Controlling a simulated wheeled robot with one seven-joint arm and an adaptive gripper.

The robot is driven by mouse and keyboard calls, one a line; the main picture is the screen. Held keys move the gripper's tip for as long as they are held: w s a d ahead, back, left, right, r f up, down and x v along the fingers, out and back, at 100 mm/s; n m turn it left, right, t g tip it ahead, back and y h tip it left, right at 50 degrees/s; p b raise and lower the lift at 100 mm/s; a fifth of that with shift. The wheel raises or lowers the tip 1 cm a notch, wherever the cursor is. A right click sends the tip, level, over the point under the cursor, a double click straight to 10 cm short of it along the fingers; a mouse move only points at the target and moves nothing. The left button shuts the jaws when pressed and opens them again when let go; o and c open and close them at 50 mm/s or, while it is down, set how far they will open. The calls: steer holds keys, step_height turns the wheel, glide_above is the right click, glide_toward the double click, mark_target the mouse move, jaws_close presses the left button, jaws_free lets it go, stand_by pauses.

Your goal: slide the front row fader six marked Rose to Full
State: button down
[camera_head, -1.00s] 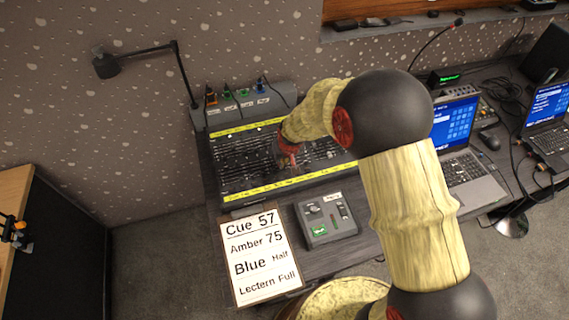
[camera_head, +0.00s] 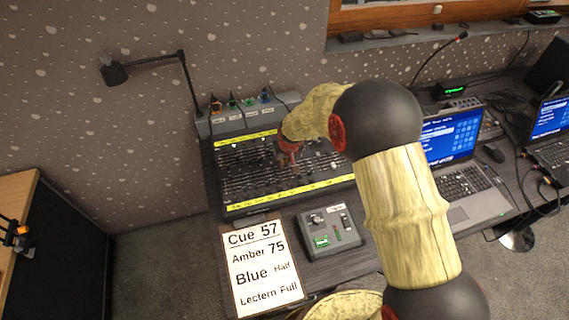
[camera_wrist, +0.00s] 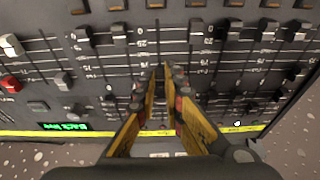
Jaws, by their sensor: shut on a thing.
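The fader console (camera_head: 222,190) lies on the desk, with rows of faders between two yellow label strips. My gripper (camera_head: 290,163) is over its middle, pointing down among the faders. In the wrist view, the fingertips of my gripper (camera_wrist: 166,72) are close together over a fader track on the dark panel. The gripper is shut on a fader cap, which the fingers hide. The label Rose cannot be read in either view, so I cannot tell which fader this is. The yellow front strip (camera_head: 270,198) is too small to read.
A cue card (camera_head: 262,270) lies in front of the console, next to a small grey control box (camera_head: 331,231). A black desk lamp (camera_head: 115,73) stands behind at the left. A laptop (camera_head: 466,184) stands to the right. Other fader caps (camera_wrist: 118,35) sit close beside my fingers.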

steer(key=c, duration=2.2)
jaws_free()
steer(key=shift+o, duration=0.2)
steer(key=shift+r, duration=0.1)
steer(key=shift+r+p, duration=0.8)
steer(key=shift+r, duration=0.4)
steer(key=v, duration=1.2)
